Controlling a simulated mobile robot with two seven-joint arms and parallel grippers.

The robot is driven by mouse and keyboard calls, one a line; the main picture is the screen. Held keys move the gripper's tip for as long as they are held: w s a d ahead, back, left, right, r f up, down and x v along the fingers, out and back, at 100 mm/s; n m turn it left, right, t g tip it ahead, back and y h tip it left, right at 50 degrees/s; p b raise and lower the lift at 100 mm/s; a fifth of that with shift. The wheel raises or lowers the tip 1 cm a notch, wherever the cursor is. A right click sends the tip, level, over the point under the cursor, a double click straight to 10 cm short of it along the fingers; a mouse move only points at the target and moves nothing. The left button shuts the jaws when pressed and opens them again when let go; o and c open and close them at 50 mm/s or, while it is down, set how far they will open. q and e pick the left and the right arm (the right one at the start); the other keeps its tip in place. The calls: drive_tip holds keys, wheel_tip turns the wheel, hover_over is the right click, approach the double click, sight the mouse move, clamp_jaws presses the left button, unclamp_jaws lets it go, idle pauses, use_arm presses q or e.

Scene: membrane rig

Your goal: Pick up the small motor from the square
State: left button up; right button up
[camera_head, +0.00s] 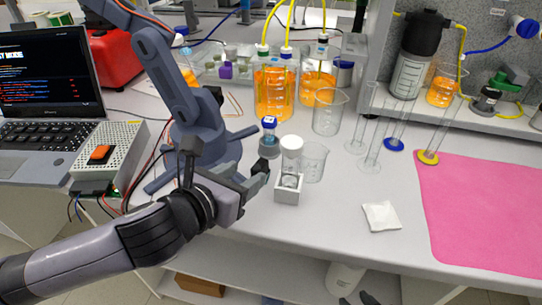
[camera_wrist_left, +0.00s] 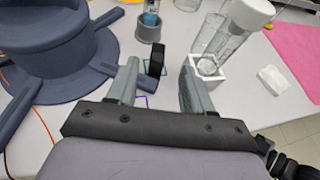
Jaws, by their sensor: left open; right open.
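My left gripper (camera_head: 250,178) is open and low over the bench, beside the base of the blue-grey desktop arm. Its spread fingers also show in the left wrist view (camera_wrist_left: 158,84). A small black upright block (camera_wrist_left: 156,64), which looks like the small motor, stands between and slightly beyond the fingertips, apparently untouched. In the head view the block is hard to separate from the fingers. My right gripper (camera_head: 358,298) shows only its dark tips at the bottom edge.
A white square holder (camera_head: 287,196) with a glass vial stands close beside the right-hand finger. The desktop arm (camera_head: 200,115) stands left. The bench is clear around the white wipe (camera_head: 381,216).

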sight(257, 167)
use_arm(q)
drive_tip(key=shift+w+d+f, duration=0.1)
drive_tip(key=shift+w+d, duration=0.15)
drive_tip(key=shift+w, duration=0.15)
drive_tip(key=shift+x, duration=3.25)
drive_tip(key=shift+a+f, duration=0.1)
drive_tip(key=shift+c, duration=0.3)
clamp_jaws()
